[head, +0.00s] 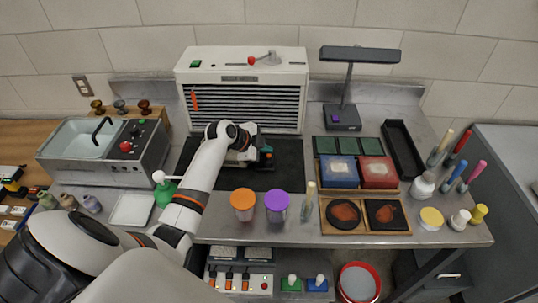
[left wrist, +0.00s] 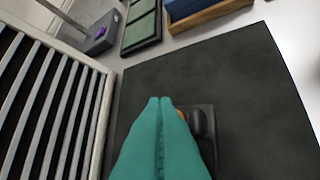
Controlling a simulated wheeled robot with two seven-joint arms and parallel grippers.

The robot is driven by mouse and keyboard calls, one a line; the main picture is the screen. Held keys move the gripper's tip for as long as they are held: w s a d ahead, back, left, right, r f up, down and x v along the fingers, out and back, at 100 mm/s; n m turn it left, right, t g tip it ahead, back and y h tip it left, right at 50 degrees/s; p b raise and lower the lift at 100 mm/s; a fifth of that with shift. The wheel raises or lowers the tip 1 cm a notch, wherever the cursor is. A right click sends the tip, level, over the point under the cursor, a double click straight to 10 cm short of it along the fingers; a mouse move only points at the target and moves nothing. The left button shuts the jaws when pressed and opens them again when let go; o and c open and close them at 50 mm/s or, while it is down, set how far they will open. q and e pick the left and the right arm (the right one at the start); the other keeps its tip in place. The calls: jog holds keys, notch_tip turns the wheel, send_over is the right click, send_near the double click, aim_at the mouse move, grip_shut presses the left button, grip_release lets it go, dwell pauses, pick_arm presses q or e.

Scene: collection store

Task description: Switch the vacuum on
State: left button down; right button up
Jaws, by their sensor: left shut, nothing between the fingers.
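No object is clearly marked as the vacuum. A small dark device (left wrist: 205,122) with a rounded black part and a bit of orange lies on the black mat (left wrist: 235,75), partly hidden behind my fingers in the left wrist view. My left gripper (head: 266,155) is over the mat in the head view; its teal fingers (left wrist: 160,102) are pressed together and empty. I cannot tell whether they touch the device. A white slatted unit (head: 240,67) stands behind the mat, with a green switch (head: 195,64) and a red-knobbed lever (head: 263,58) on top. My right gripper is out of view.
Orange-lidded (head: 243,200) and purple-lidded (head: 277,200) jars stand at the bench's front. A dark lamp (head: 345,118) and blue and red boxes (head: 378,174) are right of the mat. A sink unit (head: 100,155) is left. A switch panel (head: 238,281) sits below the bench.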

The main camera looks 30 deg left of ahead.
aim_at(266, 158)
pick_arm(q)
jog(key=shift+f, duration=0.15)
jog(key=shift+f+b, duration=0.3)
jog(key=shift+b, duration=0.05)
jog(key=shift+f, duration=0.2)
jog(key=shift+r, duration=0.65)
dwell(0.3)
notch_tip(266, 158, up, 6)
jog(key=p, duration=0.5)
dwell(0.5)
